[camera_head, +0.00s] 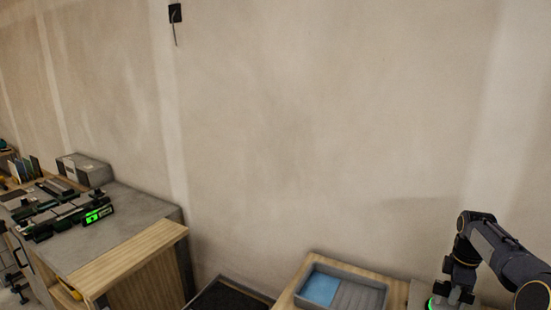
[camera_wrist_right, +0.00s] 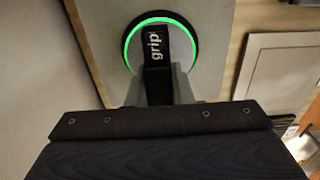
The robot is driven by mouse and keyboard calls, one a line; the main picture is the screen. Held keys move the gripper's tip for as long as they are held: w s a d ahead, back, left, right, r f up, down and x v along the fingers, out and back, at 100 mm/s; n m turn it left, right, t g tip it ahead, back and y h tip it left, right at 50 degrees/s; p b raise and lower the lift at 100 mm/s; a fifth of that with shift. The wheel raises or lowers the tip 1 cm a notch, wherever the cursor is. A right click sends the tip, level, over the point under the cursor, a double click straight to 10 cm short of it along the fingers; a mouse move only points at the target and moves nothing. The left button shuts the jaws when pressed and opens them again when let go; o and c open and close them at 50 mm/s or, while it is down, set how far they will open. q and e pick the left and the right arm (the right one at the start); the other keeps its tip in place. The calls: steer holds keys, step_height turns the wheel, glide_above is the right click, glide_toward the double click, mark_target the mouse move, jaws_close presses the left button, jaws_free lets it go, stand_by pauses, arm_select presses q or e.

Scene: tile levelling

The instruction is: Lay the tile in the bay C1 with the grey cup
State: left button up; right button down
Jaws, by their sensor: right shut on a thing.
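My right gripper (camera_wrist_right: 160,88) is shut on the black handle (camera_wrist_right: 158,62), marked "grip", of a round cup (camera_wrist_right: 181,46) with a lit green ring. The cup sits on a flat light grey tile (camera_wrist_right: 213,62); I cannot tell whether the tile is lifted or lying on the wood. In the head view my right gripper (camera_head: 458,292) is at the lower right, with the green ring partly cut off below it. A grey tile edge (camera_head: 419,291) shows beside it. My left gripper is out of view. I cannot make out bay C1.
A grey tray (camera_head: 360,294) with a blue piece (camera_head: 320,288) stands on a wooden top left of my right gripper. At far left, a grey bench (camera_head: 130,212) carries dark parts and a green-lit display (camera_head: 98,214). A pale panel (camera_wrist_right: 277,72) lies at right in the wrist view.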

steer(key=shift+r+p, duration=1.25)
steer(key=shift+r, duration=1.55)
steer(key=shift+a, duration=0.1)
steer(key=shift+a+f+b, duration=0.1)
steer(key=shift+a+b, duration=0.15)
steer(key=shift+b, duration=0.1)
steer(key=s+a+b, duration=0.1)
steer(key=s+a, duration=0.1)
steer(key=a, duration=1.1)
steer(key=s+a+b, duration=0.1)
steer(key=s+a, duration=0.2)
steer(key=a, duration=1.1)
steer(key=s+a+b, duration=0.1)
steer(key=s+a, duration=0.2)
steer(key=a, duration=1)
steer(key=shift+a+b, duration=0.3)
steer(key=shift+b, duration=0.05)
